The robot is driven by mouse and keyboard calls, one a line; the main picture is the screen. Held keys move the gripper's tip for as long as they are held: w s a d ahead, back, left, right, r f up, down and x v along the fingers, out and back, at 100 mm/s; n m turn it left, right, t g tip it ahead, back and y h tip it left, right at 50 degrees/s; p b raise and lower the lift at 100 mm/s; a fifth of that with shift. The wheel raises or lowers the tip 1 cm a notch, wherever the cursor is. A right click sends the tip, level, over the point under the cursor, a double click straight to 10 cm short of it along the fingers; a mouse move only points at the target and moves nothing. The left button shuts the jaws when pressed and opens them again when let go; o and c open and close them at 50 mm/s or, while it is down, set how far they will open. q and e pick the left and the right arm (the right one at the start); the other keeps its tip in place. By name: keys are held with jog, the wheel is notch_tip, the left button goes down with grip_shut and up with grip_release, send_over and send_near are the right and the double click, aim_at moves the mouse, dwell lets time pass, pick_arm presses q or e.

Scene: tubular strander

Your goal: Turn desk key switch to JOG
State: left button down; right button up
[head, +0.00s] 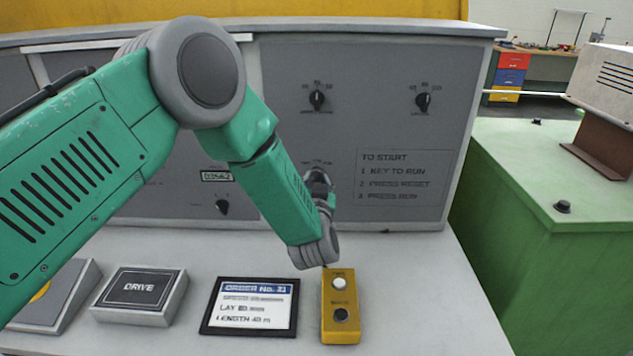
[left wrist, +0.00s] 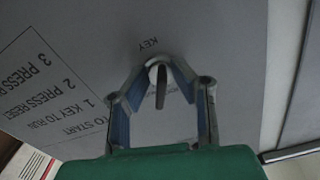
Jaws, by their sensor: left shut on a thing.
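The key switch (left wrist: 160,88) is on the grey desk panel, under a label reading KEY that appears upside down in the left wrist view. Its dark, narrow handle points nearly along the gripper's length in that view. My left gripper (left wrist: 158,78) has its two blue-padded fingers on either side of the switch and is shut on it. In the head view my left gripper (head: 319,183) is at the panel, and its fingers and wrist hide most of the switch. The position marks are too small or covered to read. My right gripper is not in view.
Two knobs (head: 317,99) (head: 423,101) sit higher on the panel, and another knob (head: 222,207) lower left. A printed start notice (head: 405,177) is to the right. A yellow button box (head: 341,323), a framed card (head: 250,305) and a DRIVE box (head: 140,295) stand on the desk.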

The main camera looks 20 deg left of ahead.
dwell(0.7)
pick_arm(q)
jog(key=c, duration=1.7)
grip_release()
jog(key=shift+s+d+r, duration=0.1)
jog(key=shift+s+d, duration=0.1)
jog(key=v, duration=1.1)
jog(key=shift+s+d, duration=0.15)
jog(key=shift+s, duration=0.2)
